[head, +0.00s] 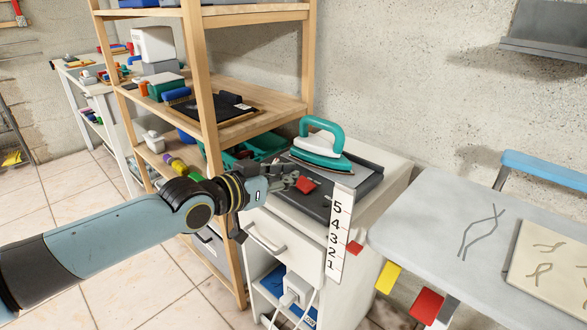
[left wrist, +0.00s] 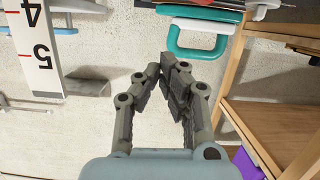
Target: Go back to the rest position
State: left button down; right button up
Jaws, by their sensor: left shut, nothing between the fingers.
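My left gripper (head: 290,182) is shut and empty. It hangs in front of the white cabinet's top, beside a small red piece (head: 306,185); I cannot tell whether they touch. In the left wrist view the same gripper (left wrist: 170,75) has its fingertips together, with the teal iron's handle (left wrist: 197,35) beyond them. My left arm (head: 110,235) reaches in from the left. My right gripper is in neither view.
A teal and white iron (head: 322,150) stands on the cabinet (head: 392,172). A numbered white strip (head: 340,235) stands at its front. A wooden shelf (head: 265,120) is behind my arm. A grey ironing board (head: 425,215) is at right. Tiled floor (head: 75,195) is free at left.

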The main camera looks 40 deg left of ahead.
pick_arm(q)
jog(key=shift+f, duration=0.15)
dwell(0.3)
jog(key=s+f+g, duration=0.1)
jog(key=s+f, duration=0.1)
jog(key=f, duration=0.3)
jog(key=s+f+n+g+y+b, duration=0.1)
jog(key=s+f, duration=0.1)
jog(key=f, duration=0.4)
jog(key=s+f+g+b, duration=0.1)
jog(key=f, duration=0.4)
jog(key=shift+s+a+f+n+y, duration=0.3)
jog(key=shift+s+f, duration=0.1)
jog(key=s+d+f+g+b, duration=0.25)
jog(key=s+f+g, duration=0.45)
jog(key=s+f, duration=1.75)
jog(key=s+d+f+g, duration=0.1)
jog(key=s+f+g, duration=0.1)
jog(key=s, duration=0.5)
jog(key=s+d+f+m+g, duration=0.1)
jog(key=s+f, duration=0.3)
jog(key=s, duration=0.4)
jog(key=shift+s+d+m+g+y+p, duration=0.3)
jog(key=shift+d+g+p, duration=0.15)
jog(key=shift+g, duration=0.25)
